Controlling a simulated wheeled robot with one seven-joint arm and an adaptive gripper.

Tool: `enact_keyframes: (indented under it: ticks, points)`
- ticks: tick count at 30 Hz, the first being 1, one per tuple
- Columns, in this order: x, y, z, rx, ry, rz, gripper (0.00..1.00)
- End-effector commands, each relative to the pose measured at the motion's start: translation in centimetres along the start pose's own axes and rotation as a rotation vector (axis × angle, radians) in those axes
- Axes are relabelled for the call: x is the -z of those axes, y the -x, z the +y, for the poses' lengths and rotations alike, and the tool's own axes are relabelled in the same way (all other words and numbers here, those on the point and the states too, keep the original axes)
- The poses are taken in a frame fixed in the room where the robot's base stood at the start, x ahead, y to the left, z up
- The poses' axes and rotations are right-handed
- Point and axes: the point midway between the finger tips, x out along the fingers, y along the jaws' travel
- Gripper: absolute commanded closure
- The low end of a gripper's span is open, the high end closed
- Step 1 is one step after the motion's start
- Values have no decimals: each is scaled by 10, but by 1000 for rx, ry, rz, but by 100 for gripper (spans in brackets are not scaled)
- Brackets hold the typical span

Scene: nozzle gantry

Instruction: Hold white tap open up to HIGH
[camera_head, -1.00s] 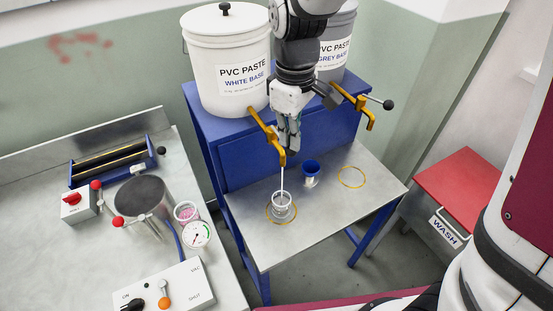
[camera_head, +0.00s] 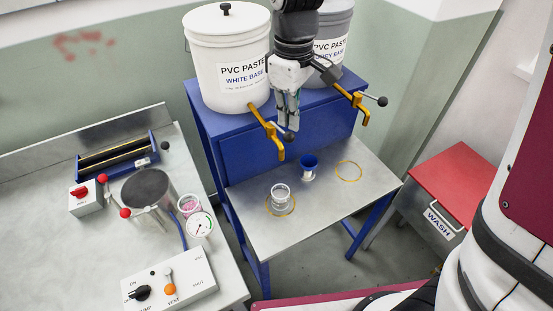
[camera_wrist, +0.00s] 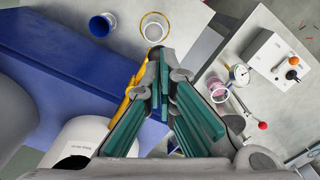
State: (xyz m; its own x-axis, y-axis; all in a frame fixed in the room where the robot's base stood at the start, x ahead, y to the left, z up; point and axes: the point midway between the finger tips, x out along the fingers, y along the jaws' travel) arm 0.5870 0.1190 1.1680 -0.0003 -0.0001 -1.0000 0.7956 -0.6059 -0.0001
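The white tap (camera_head: 268,130) is a yellow spout on the PVC PASTE WHITE BASE bucket (camera_head: 226,60). Its lever ends in a dark ball (camera_head: 289,136), just under my fingertips. No paste stream shows below the spout. A clear cup (camera_head: 281,194) stands below on the steel table, in a yellow ring; it also shows in the wrist view (camera_wrist: 154,31). My gripper (camera_head: 287,124) points down beside the tap. In the wrist view its teal-padded fingers (camera_wrist: 163,68) meet at the tips, with nothing visibly held. Whether they touch the lever is hidden.
The grey-base tap (camera_head: 357,107) and its lever stand close to the right. A blue cup (camera_head: 308,168) and an empty yellow ring (camera_head: 349,172) are on the table.

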Motion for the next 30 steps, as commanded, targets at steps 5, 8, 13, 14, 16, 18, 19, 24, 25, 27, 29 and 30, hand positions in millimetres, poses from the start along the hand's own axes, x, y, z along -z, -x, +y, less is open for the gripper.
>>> enact_keyframes:
  ticks: [5,8,13,14,16,18,19,24,25,27,29,30]
  points:
    - [0,-1,0,0,0,0,100]
    - [0,-1,0,0,0,0,100]
    - [0,1,0,0,0,0,100]
    - [0,2,0,0,0,1,100]
    - [0,8,0,-1,0,1,100]
    - [0,15,0,-1,0,2,100]
    - [0,18,0,-1,0,2,100]
    - [0,33,0,-1,0,2,100]
    - [0,36,0,-1,0,1,100]
    - [0,42,0,-1,0,1,100]
    - [0,45,0,-1,0,1,100]
    - [0,47,0,0,0,1,100]
